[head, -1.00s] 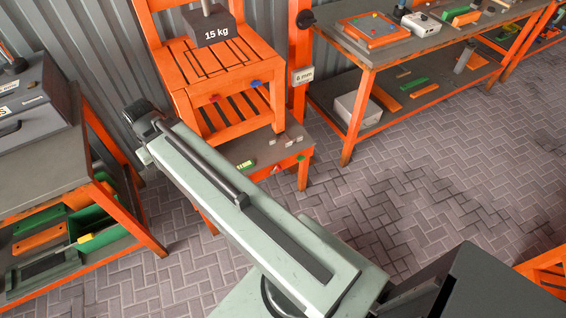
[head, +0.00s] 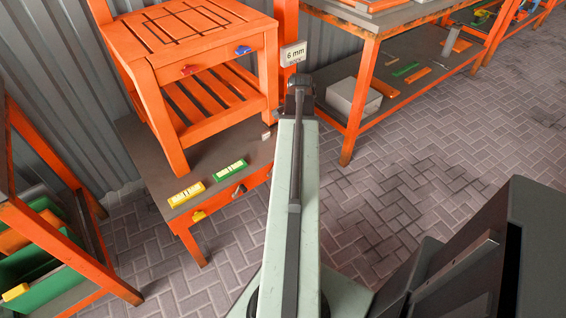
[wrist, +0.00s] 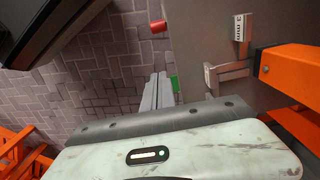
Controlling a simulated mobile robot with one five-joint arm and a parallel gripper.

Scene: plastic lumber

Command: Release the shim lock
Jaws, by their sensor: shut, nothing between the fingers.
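I cannot tell which part is the shim lock. An orange slatted stand (head: 190,75) with a red knob (head: 190,70) and a blue knob (head: 243,50) sits on a low grey-topped table (head: 150,165). Another red knob (head: 239,190) and a yellow one (head: 199,215) are on the table's front edge. In the wrist view are a red knob (wrist: 157,26), a green piece (wrist: 174,83) partly hidden by my fingers, and two grey shim-like blocks, one labelled 3 mm (wrist: 239,32), the other (wrist: 225,72) unlabelled. My gripper (wrist: 158,90) is shut and empty near the table edge; the head view hides its fingers.
Yellow (head: 187,195) and green (head: 231,170) labelled bars lie on the grey top. A 6 mm sign (head: 294,54) hangs on an orange post. A workbench (head: 368,75) with a white box (head: 354,97) below stands right. The brick floor (head: 400,170) between is clear.

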